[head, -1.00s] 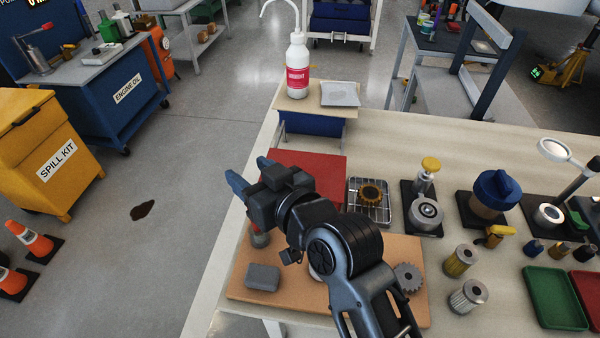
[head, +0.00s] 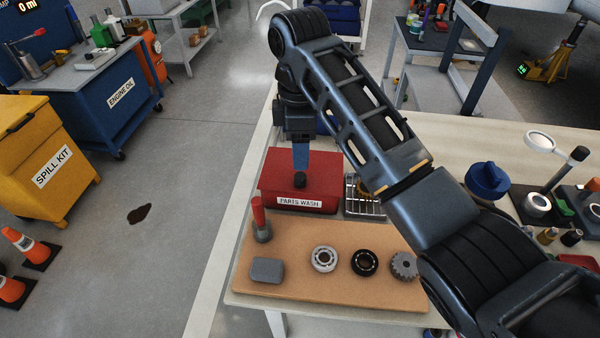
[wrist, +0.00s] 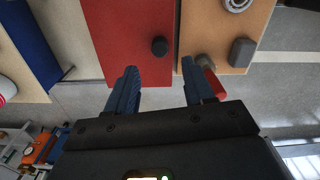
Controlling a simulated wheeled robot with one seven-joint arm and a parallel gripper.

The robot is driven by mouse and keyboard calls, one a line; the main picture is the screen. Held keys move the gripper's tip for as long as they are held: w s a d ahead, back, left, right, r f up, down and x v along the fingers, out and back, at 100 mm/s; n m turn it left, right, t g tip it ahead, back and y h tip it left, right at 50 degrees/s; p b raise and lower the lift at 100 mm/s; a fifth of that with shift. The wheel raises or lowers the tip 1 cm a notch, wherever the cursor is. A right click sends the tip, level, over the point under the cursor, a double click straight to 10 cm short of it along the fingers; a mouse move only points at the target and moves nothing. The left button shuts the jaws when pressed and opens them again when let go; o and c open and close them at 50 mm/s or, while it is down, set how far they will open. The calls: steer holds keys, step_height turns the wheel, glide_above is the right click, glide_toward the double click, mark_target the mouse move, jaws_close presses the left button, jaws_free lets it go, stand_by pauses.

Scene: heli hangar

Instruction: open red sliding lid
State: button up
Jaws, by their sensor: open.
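The red lid (head: 270,168) covers the box labelled "PARTS WASH" (head: 299,202) on the bench. A dark round knob (head: 299,180) stands on the lid near its front edge. My gripper (head: 301,165) points down over the lid in the head view, its blue fingers just behind the knob in the picture. In the wrist view, the lid (wrist: 125,40) and its knob (wrist: 159,46) lie beyond the fingertips. My gripper (wrist: 158,80) is open there, with nothing between its two fingers. The knob appears between and past the fingertips, apart from both.
A tan board (head: 330,285) in front holds a red-handled tool (head: 260,220), a grey block (head: 266,271), bearings (head: 325,259) and a gear (head: 404,265). A wire rack (head: 362,205) stands right of the box. The floor left of the bench is mostly clear.

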mark_target(300, 175)
step_height(300, 175, down, 8)
steer(key=shift+r, duration=0.25)
steer(key=shift+c, duration=0.3)
jaws_close()
stand_by(0.4)
